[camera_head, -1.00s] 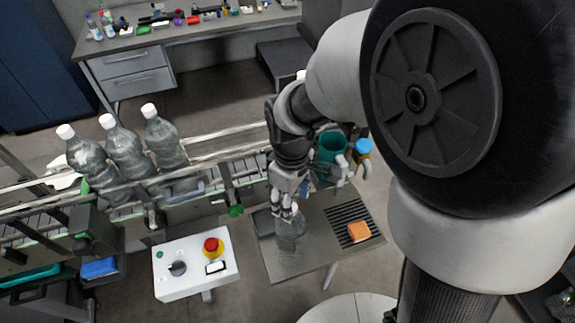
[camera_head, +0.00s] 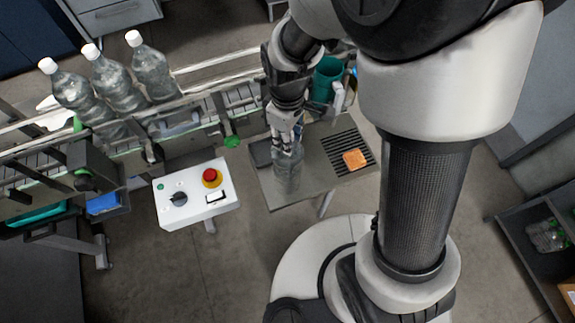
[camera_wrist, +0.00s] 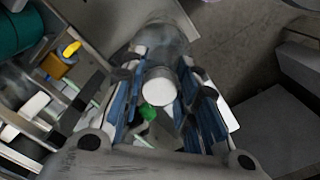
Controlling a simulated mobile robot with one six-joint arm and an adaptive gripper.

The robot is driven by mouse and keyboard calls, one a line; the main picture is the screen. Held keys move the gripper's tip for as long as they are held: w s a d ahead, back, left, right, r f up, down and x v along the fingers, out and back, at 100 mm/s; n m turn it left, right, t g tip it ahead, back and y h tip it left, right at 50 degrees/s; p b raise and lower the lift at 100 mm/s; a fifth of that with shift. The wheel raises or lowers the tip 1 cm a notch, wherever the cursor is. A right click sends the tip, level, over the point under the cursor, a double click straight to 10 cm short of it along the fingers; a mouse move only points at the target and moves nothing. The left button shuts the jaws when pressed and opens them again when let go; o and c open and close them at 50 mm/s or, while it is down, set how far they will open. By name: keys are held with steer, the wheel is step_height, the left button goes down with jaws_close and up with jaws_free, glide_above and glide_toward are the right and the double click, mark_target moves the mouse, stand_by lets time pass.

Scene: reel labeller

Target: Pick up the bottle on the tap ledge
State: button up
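A clear bottle (camera_head: 287,178) stands on the grey tap ledge (camera_head: 312,187), below my gripper (camera_head: 287,148) in the head view. In the wrist view, its white cap (camera_wrist: 160,84) sits between the two fingers of my gripper (camera_wrist: 164,70), and its clear body (camera_wrist: 166,38) extends beyond the fingertips. The blue-padded fingers are on either side of the cap and neck, with narrow gaps visible beside the cap. The gripper looks open around the bottle's top. The fingers hide part of the neck in the head view.
An orange sponge (camera_head: 355,159) lies on the ledge's black grate. A white control box (camera_head: 196,195) with a red button is at the left. Several capped bottles (camera_head: 110,80) stand on the conveyor.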

jaws_close()
stand_by(0.7)
